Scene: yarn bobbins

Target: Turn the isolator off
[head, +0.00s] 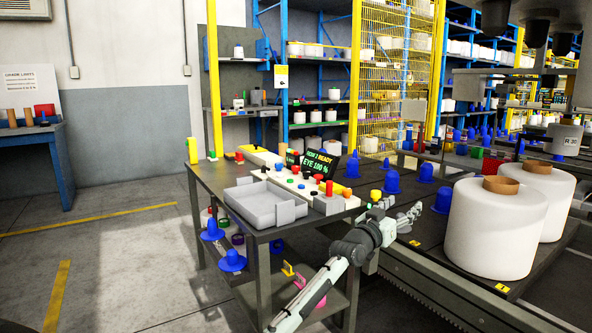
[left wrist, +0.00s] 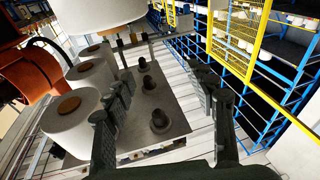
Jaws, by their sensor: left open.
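A control table (head: 262,228) stands left of centre in the head view. A pale sloping panel (head: 290,178) on it carries several coloured buttons and knobs. Small red, yellow and green controls also sit along its back and right edges. I cannot tell which control is the isolator. My left gripper (head: 412,214) is to the right of the table, near a dark deck, with its fingers pointing right. The left wrist view shows its two fingers (left wrist: 162,108) wide apart with nothing between them. No control panel shows in that view. My right gripper is not in view.
A display (head: 316,164) reads "EYE 100 %". A grey tray (head: 264,206) lies on the table. Large white bobbins (head: 487,228) and blue cones (head: 391,181) stand on the deck. The left wrist view shows a pallet (left wrist: 165,115) with bobbins and dark pegs. Floor at left is clear.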

